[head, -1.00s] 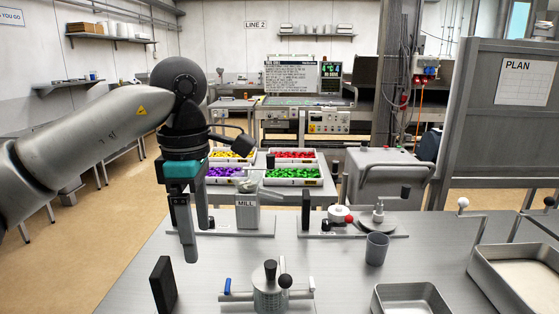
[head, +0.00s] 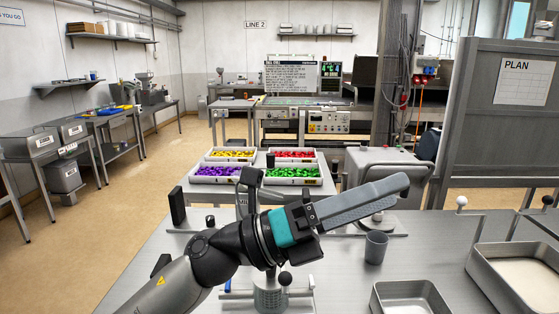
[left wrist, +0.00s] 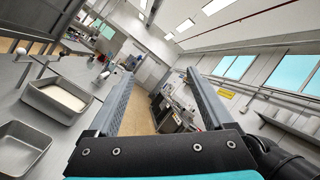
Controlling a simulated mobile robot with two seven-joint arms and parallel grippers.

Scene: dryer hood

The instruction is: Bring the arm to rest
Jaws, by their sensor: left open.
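My left arm reaches up from the bottom left of the head view, above the steel table (head: 130,275). Its gripper (head: 400,184) has a teal band and grey fingers, and points to the right and slightly up. In the head view the fingers overlap. In the left wrist view the same gripper (left wrist: 158,78) shows two fingers wide apart with nothing between them. My arm hides most of the mill and part of the blue-handled device (head: 270,298). My right gripper is in neither view.
Steel trays, one small (head: 376,300) and one larger (head: 480,278), stand at the lower right. A dark upright block (head: 177,207) stands at the left. Bins of coloured pieces (head: 262,155) lie beyond.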

